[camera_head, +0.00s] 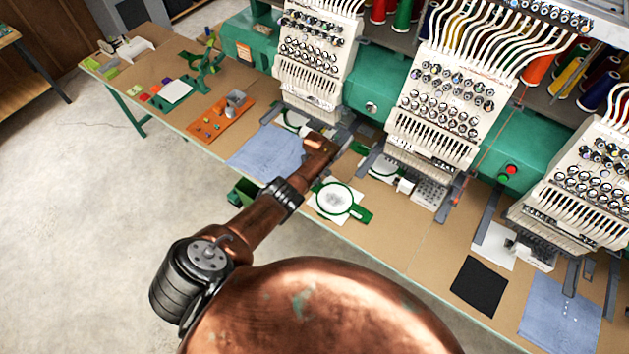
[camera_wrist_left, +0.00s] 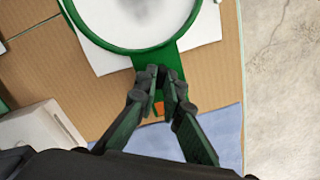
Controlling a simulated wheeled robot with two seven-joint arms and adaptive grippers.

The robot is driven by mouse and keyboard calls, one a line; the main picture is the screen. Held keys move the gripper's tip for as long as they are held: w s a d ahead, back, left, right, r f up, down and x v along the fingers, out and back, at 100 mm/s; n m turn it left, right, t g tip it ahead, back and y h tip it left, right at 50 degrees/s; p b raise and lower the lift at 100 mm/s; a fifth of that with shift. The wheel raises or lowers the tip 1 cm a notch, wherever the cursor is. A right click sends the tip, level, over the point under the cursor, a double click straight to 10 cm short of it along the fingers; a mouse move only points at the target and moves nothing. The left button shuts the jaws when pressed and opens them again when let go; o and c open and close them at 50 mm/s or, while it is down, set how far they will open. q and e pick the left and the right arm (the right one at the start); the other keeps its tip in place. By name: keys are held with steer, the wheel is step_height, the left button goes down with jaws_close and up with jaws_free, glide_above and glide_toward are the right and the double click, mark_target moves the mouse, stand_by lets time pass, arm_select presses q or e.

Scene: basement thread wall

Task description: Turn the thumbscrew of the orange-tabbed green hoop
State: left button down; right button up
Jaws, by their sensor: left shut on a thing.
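The green hoop (camera_head: 350,190) lies on white paper near the table's front edge, with pale fabric inside its ring. In the left wrist view the hoop (camera_wrist_left: 125,48) is at the top, and its green bracket runs down between my fingers. A small orange tab (camera_wrist_left: 159,108) shows between the fingers of my left gripper (camera_wrist_left: 163,78). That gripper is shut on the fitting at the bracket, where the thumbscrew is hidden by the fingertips. My right gripper is not in view.
Blue denim (camera_head: 262,152) lies left of the hoop. Another green hoop (camera_head: 385,167) sits behind it, near the embroidery heads (camera_head: 440,100). An orange mat (camera_head: 220,117) and black cloth (camera_head: 480,287) are further along the table. Open floor (camera_head: 90,190) lies in front.

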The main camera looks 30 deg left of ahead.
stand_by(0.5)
arm_select(q)
steer(key=c, duration=2)
jaws_free()
steer(key=shift+c, duration=0.2)
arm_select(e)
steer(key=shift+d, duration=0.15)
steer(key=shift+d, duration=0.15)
arm_select(q)
steer(key=shift+r, duration=0.1)
steer(key=shift+w+d+r, duration=0.1)
steer(key=shift+r, duration=0.45)
step_height(320, 180, up, 11)
steer(key=shift+f, duration=0.15)
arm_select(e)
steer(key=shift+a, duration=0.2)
